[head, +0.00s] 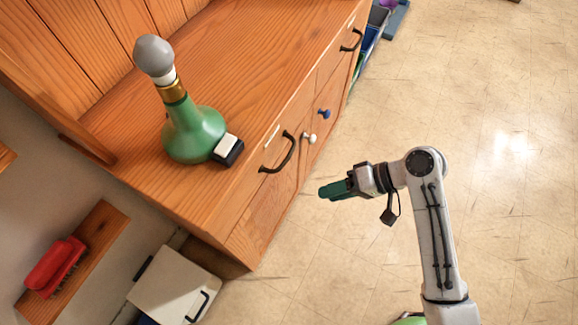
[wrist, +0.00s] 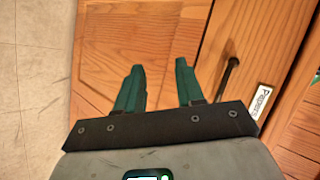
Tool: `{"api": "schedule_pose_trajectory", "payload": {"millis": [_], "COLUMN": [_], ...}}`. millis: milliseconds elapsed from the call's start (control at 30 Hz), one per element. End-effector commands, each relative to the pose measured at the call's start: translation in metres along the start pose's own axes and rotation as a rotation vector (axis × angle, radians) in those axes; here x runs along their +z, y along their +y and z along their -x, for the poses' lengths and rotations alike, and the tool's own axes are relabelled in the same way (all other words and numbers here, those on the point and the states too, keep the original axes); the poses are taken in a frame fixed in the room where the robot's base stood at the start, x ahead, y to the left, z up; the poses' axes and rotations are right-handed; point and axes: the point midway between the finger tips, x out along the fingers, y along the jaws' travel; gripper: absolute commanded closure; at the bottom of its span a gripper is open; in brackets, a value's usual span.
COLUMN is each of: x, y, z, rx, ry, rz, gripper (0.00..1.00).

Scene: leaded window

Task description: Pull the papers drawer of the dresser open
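The wooden dresser (head: 235,70) has a near drawer with a black bar handle (head: 279,153) and a small pale label above it. In the wrist view a label reading "Papers" (wrist: 263,100) sits beside a dark handle (wrist: 228,77) on a drawer front, right of my fingers. The near drawer looks flush with the dresser front. My gripper (head: 325,190) is in the air in front of the dresser, to the right of and below that handle. In the wrist view my gripper's green fingers (wrist: 159,66) are apart with nothing between them.
A green bottle-shaped lamp (head: 193,130) and a small black-and-white block (head: 228,149) stand on the dresser top. White (head: 309,138) and blue (head: 324,113) knobs and a far handle (head: 351,41) are on its front.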

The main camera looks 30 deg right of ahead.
Motion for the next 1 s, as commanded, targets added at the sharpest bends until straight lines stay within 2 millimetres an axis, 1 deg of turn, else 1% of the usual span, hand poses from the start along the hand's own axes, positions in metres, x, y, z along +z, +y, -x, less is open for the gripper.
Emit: {"api": "schedule_pose_trajectory", "payload": {"millis": [33,100,167,300,433,567,667,1000], "x": [-0.011,-0.025,-0.036,-0.055,-0.064,-0.066,-0.068,-0.079], "y": [0.01,0.005,0.0,-0.011,-0.018,-0.024,-0.031,-0.067], "z": [-0.01,-0.009,-0.006,0.009,0.021,0.022,0.014,-0.034], "rx": [-0.095,-0.23,-0.337,-0.535,-0.635,-0.664,-0.662,-0.661], "ry": [0.029,0.065,0.091,0.135,0.155,0.157,0.156,0.153], "rz": [-0.031,-0.07,-0.096,-0.134,-0.147,-0.149,-0.149,-0.148], "gripper": [0.62,0.62,0.62,0.62,0.62,0.62,0.62,0.62]}}
